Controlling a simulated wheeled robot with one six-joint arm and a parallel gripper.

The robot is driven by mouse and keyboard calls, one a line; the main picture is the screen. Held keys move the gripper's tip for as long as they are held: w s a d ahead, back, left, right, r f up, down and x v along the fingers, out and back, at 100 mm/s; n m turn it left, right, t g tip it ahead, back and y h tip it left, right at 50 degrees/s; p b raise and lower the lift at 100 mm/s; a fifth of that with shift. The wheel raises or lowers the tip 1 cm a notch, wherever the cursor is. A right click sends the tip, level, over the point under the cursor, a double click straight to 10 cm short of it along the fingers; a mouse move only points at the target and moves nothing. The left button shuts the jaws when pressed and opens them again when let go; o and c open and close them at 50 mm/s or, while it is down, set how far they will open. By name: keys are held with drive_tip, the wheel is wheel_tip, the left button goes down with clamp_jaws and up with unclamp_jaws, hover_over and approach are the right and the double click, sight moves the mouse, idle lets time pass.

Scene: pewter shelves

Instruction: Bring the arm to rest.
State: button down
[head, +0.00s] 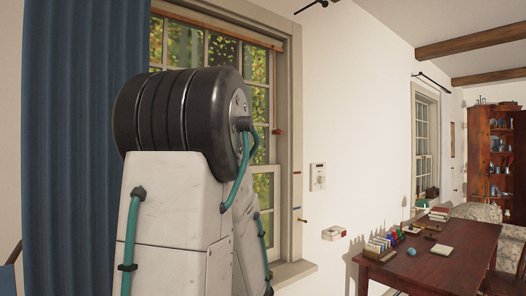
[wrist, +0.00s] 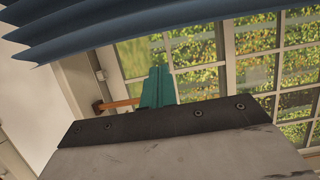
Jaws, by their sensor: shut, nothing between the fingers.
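My gripper (wrist: 156,86) shows in the wrist view as two teal fingers side by side beyond a dark bolted plate. The fingers are shut with nothing seen between them. They point towards the window (wrist: 245,75), with the panes behind them. In the head view my arm (head: 178,200) stands raised and folded in front of the window (head: 258,100), with a black joint at its top. The gripper is hidden in that view.
A blue curtain (head: 75,150) hangs close by on the left; it also crosses the top of the wrist view (wrist: 130,20). A wooden table (head: 425,268) with books and small items stands at the right. A wooden cabinet (head: 478,150) stands far back.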

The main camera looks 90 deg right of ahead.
idle(0.4)
drive_tip(key=w+a+f+n+g+y, duration=0.25)
drive_tip(key=a+y, duration=0.25)
drive_tip(key=a, duration=0.3)
drive_tip(key=w+a+f+n+g+y, duration=0.1)
drive_tip(key=w+a+n+g+y, duration=0.2)
drive_tip(key=a, duration=0.4)
drive_tip(key=w+a+f+n+g+y, duration=0.2)
drive_tip(key=a+y, duration=0.4)
drive_tip(key=a, duration=0.2)
drive_tip(key=s+a+r+n+g+h, duration=0.2)
drive_tip(key=a+n+g+h, duration=0.1)
drive_tip(key=a+n, duration=0.5)
drive_tip(key=s+a+r+n+g+h, duration=0.2)
drive_tip(key=a+r+n+g, duration=0.1)
drive_tip(key=a+n, duration=0.5)
drive_tip(key=shift+a+r+g+h, duration=0.2)
drive_tip(key=shift+a+g+h, duration=0.3)
drive_tip(key=shift+a, duration=0.3)
